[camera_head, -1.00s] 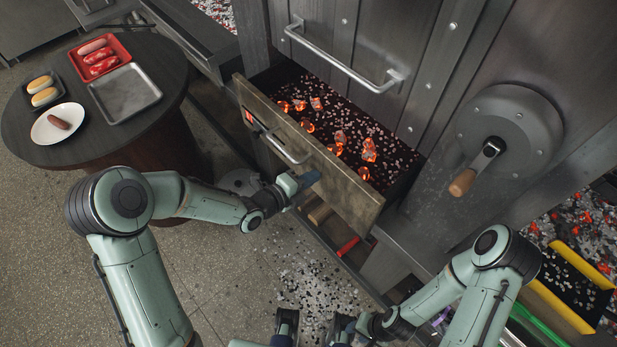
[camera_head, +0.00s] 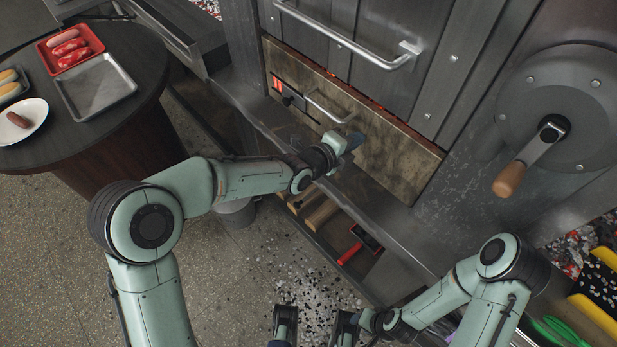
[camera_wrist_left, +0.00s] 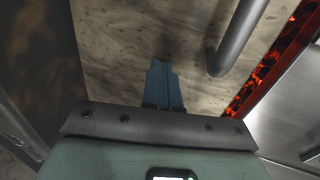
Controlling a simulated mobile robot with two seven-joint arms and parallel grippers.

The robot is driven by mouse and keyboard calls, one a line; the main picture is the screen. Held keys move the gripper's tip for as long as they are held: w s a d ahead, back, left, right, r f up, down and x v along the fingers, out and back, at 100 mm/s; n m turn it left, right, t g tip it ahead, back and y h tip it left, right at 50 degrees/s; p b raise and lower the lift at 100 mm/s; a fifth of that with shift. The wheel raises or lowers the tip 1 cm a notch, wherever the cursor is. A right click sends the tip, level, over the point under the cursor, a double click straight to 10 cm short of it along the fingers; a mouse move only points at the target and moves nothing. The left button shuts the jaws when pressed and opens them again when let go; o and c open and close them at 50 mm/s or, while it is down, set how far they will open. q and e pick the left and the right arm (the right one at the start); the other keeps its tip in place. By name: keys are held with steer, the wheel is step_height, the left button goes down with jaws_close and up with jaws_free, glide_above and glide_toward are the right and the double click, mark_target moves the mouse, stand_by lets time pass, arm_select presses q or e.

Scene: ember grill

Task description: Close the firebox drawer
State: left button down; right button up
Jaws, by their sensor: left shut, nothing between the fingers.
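The firebox drawer (camera_head: 400,143) has a worn, tan metal front with a bar handle (camera_head: 328,112). It sits almost flush in the grill body; a thin glow of embers shows along its top edge. In the left wrist view a strip of embers (camera_wrist_left: 272,66) shows beside the drawer front (camera_wrist_left: 120,45), so a narrow gap stays open. My left gripper (camera_head: 355,141) is shut and empty, its blue fingertips at the drawer front, right of and below the handle. Whether they touch is unclear.
A dark round table (camera_head: 135,115) at left holds a red tray (camera_head: 43,58), a metal tray (camera_head: 72,100) and a plate (camera_head: 40,125). A crank wheel (camera_head: 590,100) is at right. Below the drawer, an open shelf holds wood and a red-handled tool (camera_head: 350,254).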

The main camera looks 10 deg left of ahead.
arm_select(q)
steer(key=shift+w+r, duration=0.1)
arm_select(e)
steer(key=shift+f, duration=0.1)
stand_by(0.3)
arm_select(q)
steer(key=p+v, duration=0.1)
steer(key=v, duration=1.2)
arm_select(e)
steer(key=shift+s+a+r+g, duration=0.3)
steer(key=shift+s+a+r, duration=0.05)
steer(key=shift+s+r, duration=0.45)
arm_select(q)
steer(key=shift+s+a, duration=0.15)
steer(key=shift+s, duration=0.1)
arm_select(e)
steer(key=shift+f, duration=0.1)
